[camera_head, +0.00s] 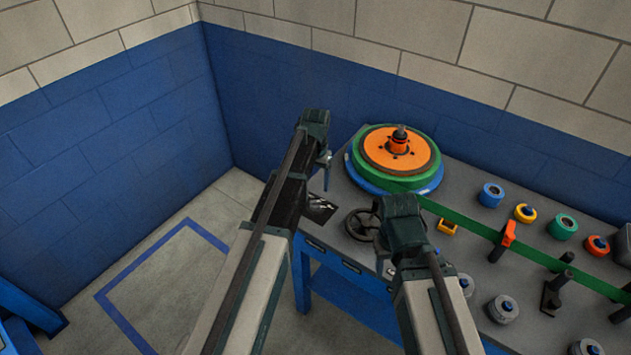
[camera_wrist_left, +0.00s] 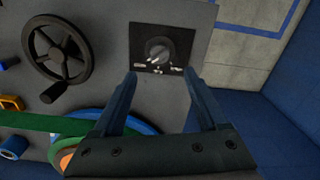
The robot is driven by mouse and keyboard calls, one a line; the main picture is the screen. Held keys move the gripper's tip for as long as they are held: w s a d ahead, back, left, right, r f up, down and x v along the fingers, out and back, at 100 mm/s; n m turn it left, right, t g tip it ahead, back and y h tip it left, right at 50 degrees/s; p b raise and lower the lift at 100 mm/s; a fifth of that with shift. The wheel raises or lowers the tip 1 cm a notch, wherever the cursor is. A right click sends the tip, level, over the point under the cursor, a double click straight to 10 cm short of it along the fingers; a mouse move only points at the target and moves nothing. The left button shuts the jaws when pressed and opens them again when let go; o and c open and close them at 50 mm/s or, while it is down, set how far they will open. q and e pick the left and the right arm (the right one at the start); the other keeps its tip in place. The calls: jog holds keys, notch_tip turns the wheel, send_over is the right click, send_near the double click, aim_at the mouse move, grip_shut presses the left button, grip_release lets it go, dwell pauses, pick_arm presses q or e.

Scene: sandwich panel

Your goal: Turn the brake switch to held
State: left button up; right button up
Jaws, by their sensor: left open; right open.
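The brake switch is a dark round knob (camera_wrist_left: 158,50) on a black square plate (camera_wrist_left: 177,36) with small white labels, too small to read with certainty. White marks show at the knob's lower edge; I cannot tell its setting for sure. In the head view the plate (camera_head: 321,209) lies at the left end of the grey bench, partly behind my left arm. My left gripper (camera_head: 326,172) is above the plate. In the left wrist view its open, empty fingers (camera_wrist_left: 160,76) point toward the knob, apart from it. My right gripper (camera_head: 388,264) is open near the bench's front edge.
A black handwheel (camera_wrist_left: 57,52) with a crank handle stands beside the plate. Behind it is a stacked blue, green and orange turntable (camera_head: 392,163). A green strip (camera_head: 540,258), an orange clamp (camera_head: 504,238) and several rollers occupy the right of the bench. Blue walls stand behind.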

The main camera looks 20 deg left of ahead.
pick_arm(q)
notch_tip(320, 180, up, 4)
jog(key=p, duration=0.3)
jog(key=shift+r, duration=0.25)
pick_arm(e)
notch_tip(320, 180, up, 4)
jog(key=shift+r, duration=0.25)
pick_arm(q)
jog(key=s+d, duration=0.4)
jog(key=s, duration=0.4)
jog(key=s+d+f+m+b, duration=0.1)
jog(key=s+d, duration=0.3)
jog(key=s, duration=0.4)
jog(key=s+d+m+y, duration=0.1)
jog(key=s+d, duration=0.4)
jog(key=s, duration=0.3)
jog(key=shift+s+f, duration=0.15)
jog(key=shift+f, duration=0.15)
pick_arm(e)
jog(key=shift+f, duration=0.85)
pick_arm(q)
jog(key=shift+c, duration=0.2)
